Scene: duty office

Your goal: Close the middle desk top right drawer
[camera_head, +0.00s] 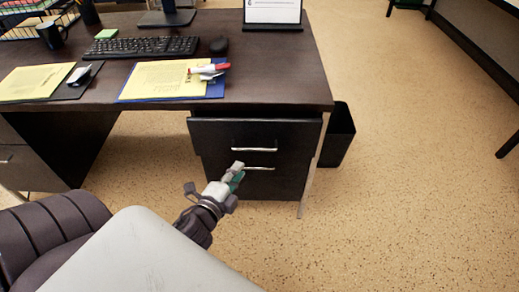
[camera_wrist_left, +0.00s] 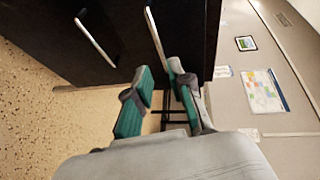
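The middle desk (camera_head: 275,75) is dark brown, with a black drawer unit under its right end. The top right drawer (camera_head: 215,134) has a silver handle (camera_head: 254,149), and its front stands out past the lower drawer (camera_head: 225,182), so it looks partly open. My left gripper (camera_head: 238,170) is in front of this unit, close to the handles. In the left wrist view my gripper (camera_wrist_left: 160,70) has its two green-padded fingers a little apart, with nothing between them. The tips are near the end of one handle (camera_wrist_left: 154,35); contact cannot be told. My right gripper is not in view.
A black bin (camera_head: 340,136) stands right of the drawer unit. On the desk are a keyboard (camera_head: 143,46), a mouse (camera_head: 219,45), yellow papers (camera_head: 160,78) and a red-and-white item (camera_head: 208,68). The floor (camera_head: 410,160) on the right is clear.

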